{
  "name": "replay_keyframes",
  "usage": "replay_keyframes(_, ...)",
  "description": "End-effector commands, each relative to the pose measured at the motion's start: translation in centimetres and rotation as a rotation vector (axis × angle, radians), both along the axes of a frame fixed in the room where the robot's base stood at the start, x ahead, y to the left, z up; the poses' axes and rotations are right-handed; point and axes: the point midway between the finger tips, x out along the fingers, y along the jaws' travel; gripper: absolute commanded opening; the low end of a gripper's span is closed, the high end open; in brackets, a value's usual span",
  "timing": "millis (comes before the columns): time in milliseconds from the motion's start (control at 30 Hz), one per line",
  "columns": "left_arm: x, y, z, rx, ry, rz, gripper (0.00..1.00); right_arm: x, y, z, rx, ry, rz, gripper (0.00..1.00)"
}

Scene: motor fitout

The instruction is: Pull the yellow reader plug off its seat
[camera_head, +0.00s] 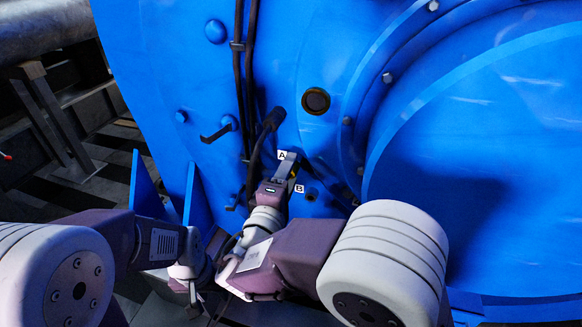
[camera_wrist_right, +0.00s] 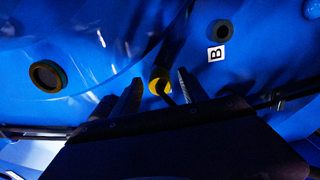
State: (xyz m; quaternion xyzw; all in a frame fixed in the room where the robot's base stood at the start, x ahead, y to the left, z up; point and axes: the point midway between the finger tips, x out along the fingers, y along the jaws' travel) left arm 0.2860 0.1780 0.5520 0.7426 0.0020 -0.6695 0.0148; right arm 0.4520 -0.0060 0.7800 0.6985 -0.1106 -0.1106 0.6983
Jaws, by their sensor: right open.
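The yellow reader plug (camera_wrist_right: 154,87) shows in the right wrist view as a yellow piece with a dark part, low on the blue housing. In the head view only a small yellow bit (camera_head: 292,173) shows beside my right gripper, near label A. My right gripper (camera_head: 287,163) is open. In the wrist view its two dark fingers (camera_wrist_right: 160,90) stand on either side of the plug, with gaps; contact is not visible. My left arm's wrist (camera_head: 190,262) is low at the left; its fingers cannot be made out.
The blue housing (camera_head: 480,150) fills the view. Label A (camera_head: 282,155) and label B (camera_head: 299,188) mark the spots here, with a dark round hole (camera_head: 311,194) by B. Black cables (camera_head: 250,80) run down the housing. A larger dark-ringed port (camera_head: 316,100) sits above.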

Motion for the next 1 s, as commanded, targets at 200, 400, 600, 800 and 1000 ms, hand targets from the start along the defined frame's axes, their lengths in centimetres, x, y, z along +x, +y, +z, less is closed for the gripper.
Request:
replay_keyframes(200,0.00,0.00,-0.31,0.000,0.000,0.000,0.36,0.00,0.00,-0.10,0.000,0.000,0.000,0.51)
replay_keyframes(400,0.00,0.00,-0.63,0.000,0.000,0.000,0.36,0.00,0.00,-0.05,0.000,0.000,0.000,0.51)
replay_keyframes(600,0.00,0.00,-0.56,0.000,0.000,0.000,0.36,0.00,0.00,0.00,0.000,0.000,0.000,0.42)
replay_keyframes(800,0.00,0.00,-0.56,0.000,0.000,0.000,0.36,0.00,0.00,-0.01,0.000,0.000,0.000,0.00)
replay_keyframes(1000,0.00,0.00,-0.57,0.000,0.000,0.000,0.36,0.00,0.00,-0.03,-0.001,0.001,0.000,0.00)
